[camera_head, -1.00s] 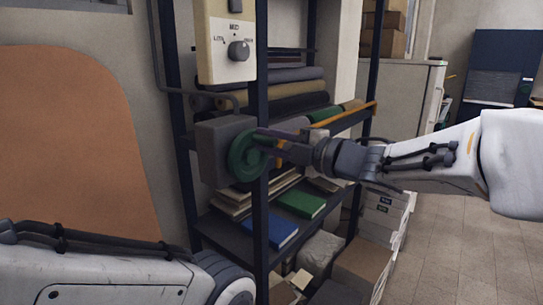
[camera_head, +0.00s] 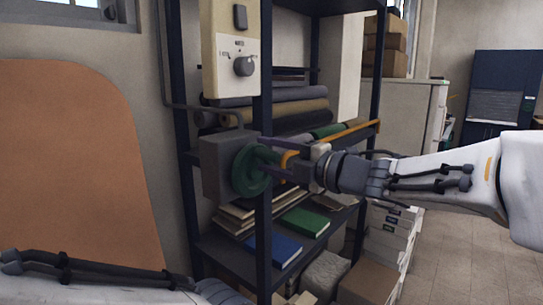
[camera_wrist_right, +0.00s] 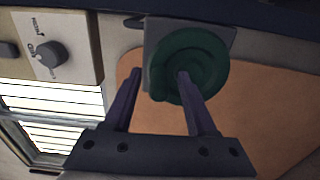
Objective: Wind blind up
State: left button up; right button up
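The green round wheel (camera_head: 246,170) sits on a grey box (camera_head: 215,165) on the wall beside the shelf post. In the right wrist view the wheel (camera_wrist_right: 203,62) faces me. My right gripper (camera_head: 268,155) is at the wheel, its fingers apart. In the wrist view, one finger of my right gripper (camera_wrist_right: 159,75) overlaps the wheel's face and the other is left of its rim. I cannot tell whether either touches. The blind (camera_wrist_right: 52,120) shows as bright slats at the window in the wrist view. My left gripper is not in view.
A cream control panel (camera_head: 230,90) with a grey knob (camera_head: 243,66) hangs above the wheel. A dark shelf post (camera_head: 263,235) stands close by the wheel. Fabric rolls (camera_head: 275,113) and books (camera_head: 304,222) fill the shelves. Floor is open at right.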

jog(key=v, duration=1)
jog(key=shift+d, duration=0.25)
jog(key=shift+s, duration=0.1)
